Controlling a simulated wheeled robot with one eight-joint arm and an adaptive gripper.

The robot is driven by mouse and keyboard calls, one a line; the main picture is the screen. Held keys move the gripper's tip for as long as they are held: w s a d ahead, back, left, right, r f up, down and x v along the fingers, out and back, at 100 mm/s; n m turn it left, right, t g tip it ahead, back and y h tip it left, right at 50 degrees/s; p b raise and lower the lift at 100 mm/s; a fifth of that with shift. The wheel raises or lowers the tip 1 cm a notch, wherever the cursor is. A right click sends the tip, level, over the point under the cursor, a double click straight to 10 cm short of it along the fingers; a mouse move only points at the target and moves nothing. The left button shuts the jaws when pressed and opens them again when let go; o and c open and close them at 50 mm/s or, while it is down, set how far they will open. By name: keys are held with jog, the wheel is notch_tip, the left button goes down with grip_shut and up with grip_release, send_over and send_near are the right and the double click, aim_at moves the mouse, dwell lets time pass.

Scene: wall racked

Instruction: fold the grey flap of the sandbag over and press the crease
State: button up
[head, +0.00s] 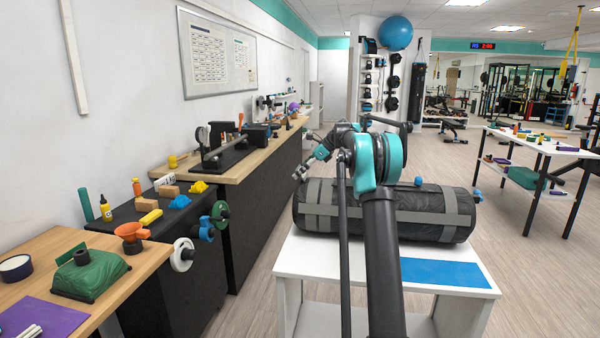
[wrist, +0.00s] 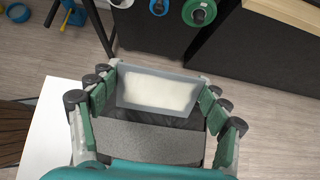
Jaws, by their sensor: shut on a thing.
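The sandbag (head: 420,205) is a black cylinder with grey bands, lying on its side on a white table. My gripper (head: 308,166) is at the bag's left end, partly hidden by my arm in the head view. In the wrist view, the fingers of my gripper (wrist: 160,84) stand on both sides of a grey flap (wrist: 188,111) with a pale cream panel, and are shut on it. The black bag and a wide grey band (wrist: 145,142) show below the flap. The flap's crease cannot be made out, and the flap is not clear in the head view.
The white table (head: 285,262) carries a blue mat (head: 445,272) in front of the bag. A dark bench (head: 160,260) with small tools and hand wheels stands to the left. Another table (head: 535,145) stands at the right. Floor between them is clear.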

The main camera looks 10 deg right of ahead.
jog(key=shift+d+y, duration=0.15)
jog(key=shift+y, duration=0.15)
jog(key=shift+c, duration=0.2)
jog(key=y, duration=0.1)
jog(key=d+t+y, duration=0.1)
jog(key=y, duration=0.1)
jog(key=shift+s+r, duration=0.2)
jog(key=shift+r, duration=0.2)
jog(key=shift+s+d+r+t+y, duration=0.1)
jog(key=shift+d+t+y, duration=0.2)
jog(key=shift+y, duration=0.55)
jog(key=shift+s+d+r+t+y, duration=0.1)
jog(key=shift+d+t+y, duration=0.15)
jog(key=shift+y, duration=0.6)
jog(key=o, duration=1.2)
jog(key=shift+r, duration=0.1)
